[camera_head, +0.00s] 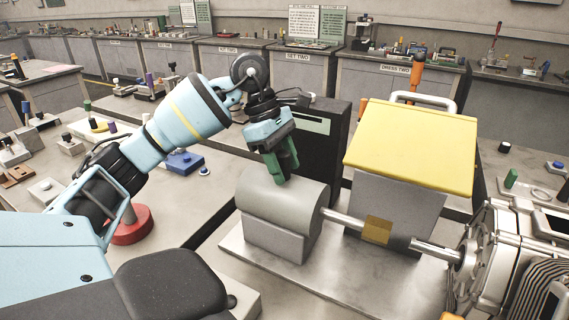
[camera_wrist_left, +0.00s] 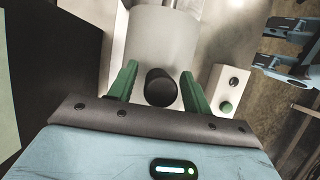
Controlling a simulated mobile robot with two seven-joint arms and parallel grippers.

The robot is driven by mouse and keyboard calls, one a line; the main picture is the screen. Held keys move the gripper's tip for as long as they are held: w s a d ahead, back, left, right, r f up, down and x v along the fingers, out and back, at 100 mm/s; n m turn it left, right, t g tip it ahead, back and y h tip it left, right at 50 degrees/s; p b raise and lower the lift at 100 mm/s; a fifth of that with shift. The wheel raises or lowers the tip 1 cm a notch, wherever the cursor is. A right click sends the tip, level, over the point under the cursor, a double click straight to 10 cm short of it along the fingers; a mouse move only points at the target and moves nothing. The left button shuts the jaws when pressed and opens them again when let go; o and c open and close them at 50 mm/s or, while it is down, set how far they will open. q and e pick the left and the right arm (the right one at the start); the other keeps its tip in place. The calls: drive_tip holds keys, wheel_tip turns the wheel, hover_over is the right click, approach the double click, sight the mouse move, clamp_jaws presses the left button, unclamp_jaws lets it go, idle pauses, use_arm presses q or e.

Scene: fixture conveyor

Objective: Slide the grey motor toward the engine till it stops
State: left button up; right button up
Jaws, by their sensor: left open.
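The grey motor (camera_head: 285,205), a rounded housing on a block, sits on a metal plate. A steel shaft (camera_head: 343,219) runs from its right end through a brass-coloured block (camera_head: 377,230) to the engine (camera_head: 505,255) at the right edge. A gap spanned by shaft separates motor and engine. My left gripper (camera_head: 284,170) points down at the motor's upper left end, its green fingers open; contact is unclear. In the left wrist view the motor (camera_wrist_left: 163,40) lies beyond the fingers (camera_wrist_left: 159,72), with a dark round piece (camera_wrist_left: 160,87) between them. A blue, forked arm part (camera_wrist_left: 288,45) appears at upper right, partly cut off.
A yellow-topped box (camera_head: 415,145) with a handle stands behind the shaft. A black cabinet (camera_head: 322,140) is behind the motor. A red round base (camera_head: 130,225) and small parts lie on the left table. The metal plate (camera_head: 330,275) is bare in front of the shaft.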

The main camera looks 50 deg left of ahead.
sight(315, 187)
drive_tip(key=shift+w, duration=0.1)
use_arm(q)
drive_tip(key=c, duration=0.4)
clamp_jaws()
drive_tip(key=d, duration=0.1)
drive_tip(key=w+d+p, duration=0.1)
drive_tip(key=d, duration=0.3)
drive_tip(key=shift+w+d, duration=0.15)
drive_tip(key=shift+w, duration=0.2)
use_arm(e)
drive_tip(key=shift+r, duration=0.7)
use_arm(q)
unclamp_jaws()
drive_tip(key=o, duration=0.4)
drive_tip(key=shift+d, duration=0.1)
use_arm(e)
drive_tip(key=shift+w+d, duration=0.1)
